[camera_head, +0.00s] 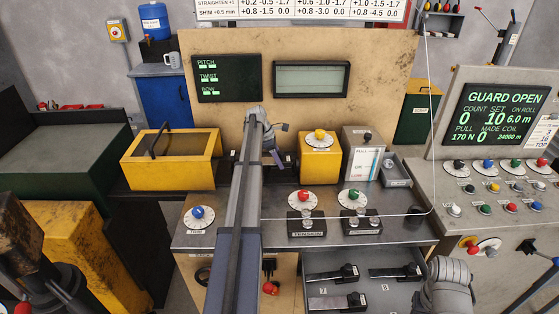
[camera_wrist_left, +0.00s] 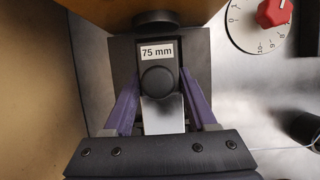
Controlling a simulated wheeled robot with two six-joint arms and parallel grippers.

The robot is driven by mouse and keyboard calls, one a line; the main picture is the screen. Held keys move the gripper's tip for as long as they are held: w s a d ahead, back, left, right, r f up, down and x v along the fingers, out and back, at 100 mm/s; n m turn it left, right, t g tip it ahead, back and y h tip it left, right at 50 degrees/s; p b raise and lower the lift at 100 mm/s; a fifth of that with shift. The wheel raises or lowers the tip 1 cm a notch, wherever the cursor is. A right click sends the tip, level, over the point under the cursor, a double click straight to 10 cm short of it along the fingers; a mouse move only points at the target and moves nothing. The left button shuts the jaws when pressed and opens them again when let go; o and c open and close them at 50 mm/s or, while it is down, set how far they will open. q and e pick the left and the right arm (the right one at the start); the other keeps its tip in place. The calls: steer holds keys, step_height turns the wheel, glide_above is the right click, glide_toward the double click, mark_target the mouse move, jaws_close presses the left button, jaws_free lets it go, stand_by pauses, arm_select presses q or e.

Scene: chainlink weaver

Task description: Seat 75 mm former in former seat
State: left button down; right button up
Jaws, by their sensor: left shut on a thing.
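My left gripper (camera_head: 274,158) reaches over the bench to the foot of the tan back panel, left of the yellow box with a yellow knob. In the left wrist view the purple fingers (camera_wrist_left: 160,82) are shut on the 75 mm former (camera_wrist_left: 147,53), a dark piece with a white label, round knob and shiny metal part. A dark grey block (camera_wrist_left: 121,66) lies behind and around the former, probably the former seat; I cannot tell whether the former is fully in it. In the head view my arm hides the former.
A yellow box with a handled lid (camera_head: 170,158) stands left of the arm. The yellow knob box (camera_head: 320,158) and dials, including a red-knobbed dial (camera_head: 305,199), stand close on the right. An open drawer (camera_head: 378,293) with several dark tools is below. A thin wire crosses the bench.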

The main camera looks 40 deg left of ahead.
arm_select(q)
steer(key=shift+f+b, duration=0.75)
stand_by(0.7)
